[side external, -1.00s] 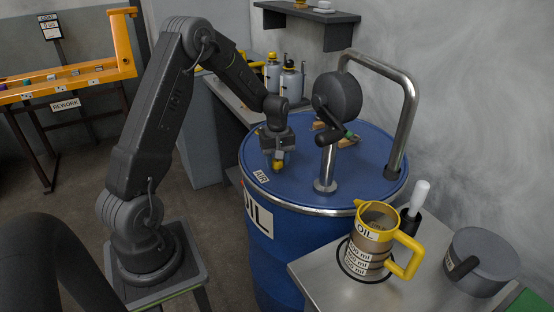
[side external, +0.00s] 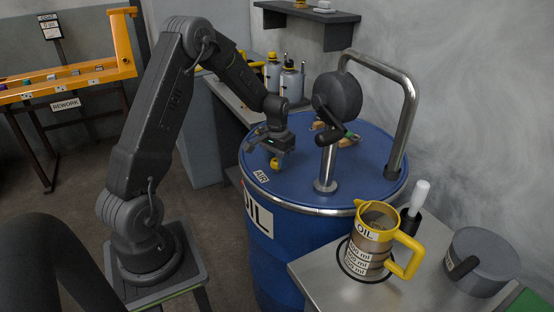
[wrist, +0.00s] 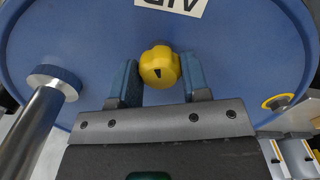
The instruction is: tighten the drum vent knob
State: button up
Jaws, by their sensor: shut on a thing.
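The yellow vent knob (side external: 275,163) stands on top of the blue oil drum (side external: 290,183), behind the AIR label (side external: 261,176). My gripper (side external: 279,155) points down over it and is shut on it. In the wrist view, the knob (wrist: 160,66) sits between my two blue-padded fingers (wrist: 158,75), with a dark mark on its face. The label (wrist: 172,5) is cut by the top edge there. The pads' contact with the knob's sides is hard to see in either view.
A crank pump (side external: 337,95) with a bent metal pipe (side external: 408,110) rises from the drum, right of my gripper. A steel table in front holds a yellow-handled oil jug (side external: 372,240) and a grey pot (side external: 482,262). Bottles (side external: 291,80) stand on a bench behind.

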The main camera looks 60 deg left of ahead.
aim_at(277, 159)
jog(key=shift+r+m, duration=0.15)
jog(key=shift+m, duration=1.85)
jog(key=shift+w, duration=0.1)
jog(key=o, duration=0.9)
notch_tip(277, 159, up, 14)
jog(key=shift+f, duration=0.15)
